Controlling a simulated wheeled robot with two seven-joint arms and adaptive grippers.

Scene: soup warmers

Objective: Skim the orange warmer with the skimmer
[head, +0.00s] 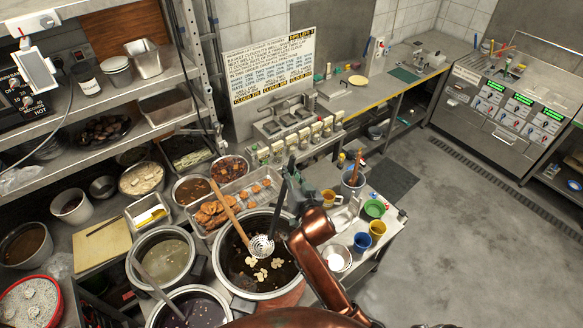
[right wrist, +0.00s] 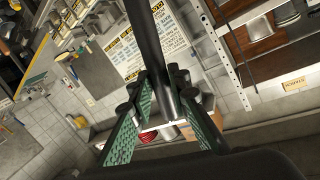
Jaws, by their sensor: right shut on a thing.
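The large round warmer (head: 229,273) holds dark broth with several pale pieces (head: 262,274) floating in it. An orange-brown surface (head: 292,296) shows beside its lower right rim. The skimmer's pale perforated head (head: 262,246) is over the broth near the middle; I cannot tell whether it touches the liquid. My right gripper (head: 281,194) is above the warmer's back right rim, shut on the skimmer's black handle. In the right wrist view the handle (right wrist: 158,50) runs between the green-padded fingers (right wrist: 163,115). A wooden handle (head: 224,206) leans over the left rim, its end near the skimmer head. My left gripper is out of view.
Two more warmers, with greenish soup (head: 163,255) and purple soup (head: 195,312), stand to the left. A tray of fried pieces (head: 247,187) lies behind. A white bowl (head: 337,258) and blue (head: 362,241), yellow (head: 377,228) and green (head: 374,208) containers stand to the right.

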